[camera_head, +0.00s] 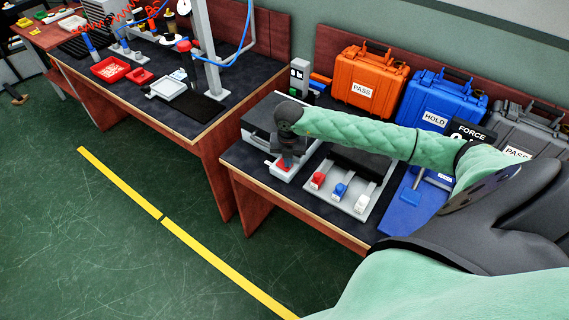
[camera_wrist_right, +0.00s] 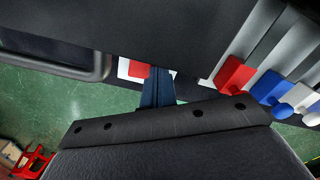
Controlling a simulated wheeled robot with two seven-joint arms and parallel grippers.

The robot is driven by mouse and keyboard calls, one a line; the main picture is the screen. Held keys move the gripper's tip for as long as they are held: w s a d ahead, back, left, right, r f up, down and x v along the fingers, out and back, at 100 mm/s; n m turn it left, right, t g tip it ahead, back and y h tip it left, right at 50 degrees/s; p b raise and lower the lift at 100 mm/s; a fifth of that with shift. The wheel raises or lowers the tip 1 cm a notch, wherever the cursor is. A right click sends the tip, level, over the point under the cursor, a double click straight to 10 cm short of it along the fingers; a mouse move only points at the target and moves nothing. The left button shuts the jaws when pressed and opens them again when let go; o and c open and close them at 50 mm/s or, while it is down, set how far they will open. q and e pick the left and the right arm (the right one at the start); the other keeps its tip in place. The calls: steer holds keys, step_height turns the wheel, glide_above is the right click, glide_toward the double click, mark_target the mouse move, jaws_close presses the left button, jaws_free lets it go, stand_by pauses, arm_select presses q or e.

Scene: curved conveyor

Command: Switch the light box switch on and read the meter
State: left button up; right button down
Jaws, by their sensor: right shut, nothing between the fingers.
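A white switch box (camera_head: 278,173) with a red switch (camera_head: 284,166) sits at the front edge of the right-hand bench, in front of a grey box with a dark top (camera_head: 258,122). My right gripper (camera_head: 286,160) is shut and empty, pointing down over the red switch and partly hiding it. In the right wrist view the shut fingers (camera_wrist_right: 158,92) are just beside the red switch (camera_wrist_right: 138,69); I cannot tell whether they touch it. A black meter display marked FORCE (camera_head: 472,133) stands at the right; my arm partly hides its digits. My left gripper is out of view.
A grey fixture with red, blue and white tabs (camera_head: 341,191) lies just right of the switch box. Orange (camera_head: 369,75), blue (camera_head: 444,100) and grey cases (camera_head: 526,125) stand along the back. A second bench (camera_head: 180,105) with tools is at left. The floor in front is clear.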

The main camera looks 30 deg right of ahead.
steer(key=shift+r+p, duration=1.25)
steer(key=shift+r, duration=2.15)
